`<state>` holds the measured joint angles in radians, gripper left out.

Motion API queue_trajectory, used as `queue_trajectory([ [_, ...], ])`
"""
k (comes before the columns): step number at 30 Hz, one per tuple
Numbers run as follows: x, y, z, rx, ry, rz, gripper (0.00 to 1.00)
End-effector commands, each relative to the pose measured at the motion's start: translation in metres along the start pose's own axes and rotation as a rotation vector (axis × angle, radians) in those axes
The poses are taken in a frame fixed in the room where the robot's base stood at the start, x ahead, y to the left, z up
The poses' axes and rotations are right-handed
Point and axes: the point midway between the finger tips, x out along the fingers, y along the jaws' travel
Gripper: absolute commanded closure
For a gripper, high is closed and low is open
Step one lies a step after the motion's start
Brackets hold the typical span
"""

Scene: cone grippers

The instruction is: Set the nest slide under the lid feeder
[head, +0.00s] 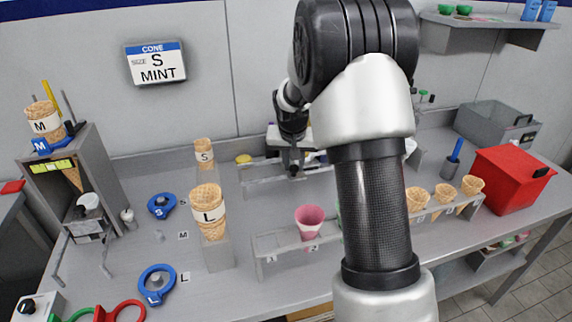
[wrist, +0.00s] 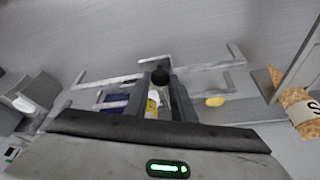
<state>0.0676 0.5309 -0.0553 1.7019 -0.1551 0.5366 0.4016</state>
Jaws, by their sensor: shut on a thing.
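My gripper (head: 294,168) is over the back of the bench, among low grey metal rails. In the wrist view its two dark fingers (wrist: 163,98) are closed around a small part with a round black knob (wrist: 160,75). I take this knob to be the handle of the nest slide, but the slide's body is mostly hidden by the fingers. Grey rails (wrist: 110,82) run beside it. A blue block (wrist: 113,101) and a yellow-and-white piece (wrist: 152,104) show close by. I cannot clearly pick out the lid feeder, as my arm covers much of the bench behind it.
A cone rack (head: 270,243) holds a pink cup (head: 309,221) and several cones. A stack of cones marked L (head: 208,212) stands left of it. Blue rings S (head: 161,206) and L (head: 157,284) lie on the bench. A red box (head: 508,180) is at right, a grey dispenser (head: 98,170) at left.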

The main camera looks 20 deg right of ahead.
Motion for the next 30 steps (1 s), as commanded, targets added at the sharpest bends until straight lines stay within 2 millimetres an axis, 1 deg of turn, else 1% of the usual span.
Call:
queue_trajectory([
  [4, 0.0, -0.001, 0.0, -0.002, 0.001, 0.0, 1.0],
  [5, 0.0, -0.001, 0.0, -0.002, 0.001, 0.0, 0.72],
  [7, 0.0, -0.001, 0.0, -0.001, 0.001, 0.0, 0.6],
  [8, 0.0, -0.001, 0.0, -0.001, 0.001, 0.0, 0.59],
  [16, -0.001, -0.001, 0.0, -0.001, 0.001, 0.0, 0.59],
  [20, -0.011, -0.001, -0.001, -0.001, 0.002, -0.001, 0.59],
  [23, -0.028, -0.002, -0.001, -0.001, 0.004, -0.002, 0.59],
  [30, -0.086, -0.002, -0.001, -0.001, 0.005, -0.003, 0.59],
])
